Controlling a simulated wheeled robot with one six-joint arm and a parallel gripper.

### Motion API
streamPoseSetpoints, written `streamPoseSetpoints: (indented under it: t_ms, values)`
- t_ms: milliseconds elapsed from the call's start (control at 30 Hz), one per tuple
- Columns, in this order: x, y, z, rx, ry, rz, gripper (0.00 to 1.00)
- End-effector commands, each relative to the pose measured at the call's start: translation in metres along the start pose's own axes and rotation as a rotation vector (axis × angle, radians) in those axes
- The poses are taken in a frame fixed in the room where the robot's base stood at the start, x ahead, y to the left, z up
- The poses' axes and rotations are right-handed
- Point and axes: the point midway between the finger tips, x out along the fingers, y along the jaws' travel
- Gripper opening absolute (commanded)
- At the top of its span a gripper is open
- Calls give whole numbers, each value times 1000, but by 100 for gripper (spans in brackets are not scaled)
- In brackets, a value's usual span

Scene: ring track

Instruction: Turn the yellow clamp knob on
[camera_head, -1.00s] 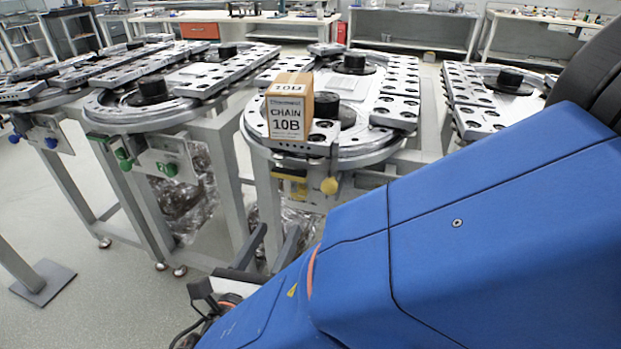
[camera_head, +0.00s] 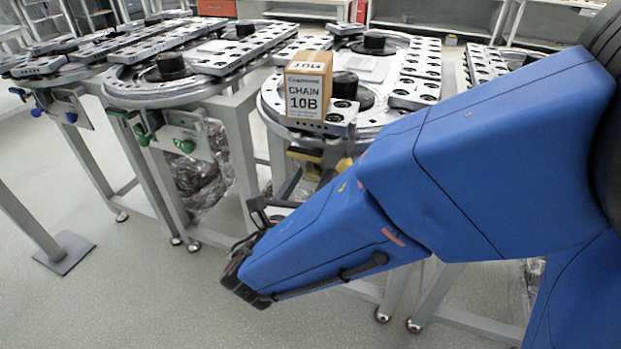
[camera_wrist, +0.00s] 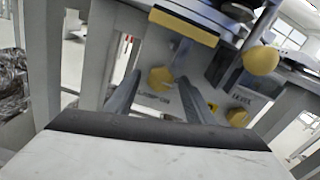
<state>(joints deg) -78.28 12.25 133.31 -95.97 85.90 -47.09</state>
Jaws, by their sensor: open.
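A yellow knob (camera_wrist: 160,80), whose label seems to read clamp, sits on a grey panel in the wrist view. My gripper (camera_wrist: 158,90) is open, with one finger on each side of the knob in this view. Whether the fingertips reach the knob or touch it, I cannot tell. A second yellow knob (camera_wrist: 238,117) is to the lower right, with a small label beside it. The gripper also shows in the head view (camera_head: 287,188), below the ring track's edge. The clamp knob is hidden there.
A yellow bar (camera_wrist: 183,27) and a yellow ball (camera_wrist: 261,60) are above the panel. A box marked CHAIN 10B (camera_head: 308,86) stands on the ring track (camera_head: 270,103) above. Grey table legs (camera_head: 238,150) flank the space.

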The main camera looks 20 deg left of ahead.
Motion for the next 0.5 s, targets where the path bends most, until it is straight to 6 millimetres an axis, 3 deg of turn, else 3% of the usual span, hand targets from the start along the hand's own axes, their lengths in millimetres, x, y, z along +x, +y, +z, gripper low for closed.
streamPoseSetpoints:
  t_ms: [300,467,500]
  values:
    - [2,0,0,0,0,0,49]
    - [2,0,0,0,0,0,11]
    - [2,0,0,0,0,0,8]
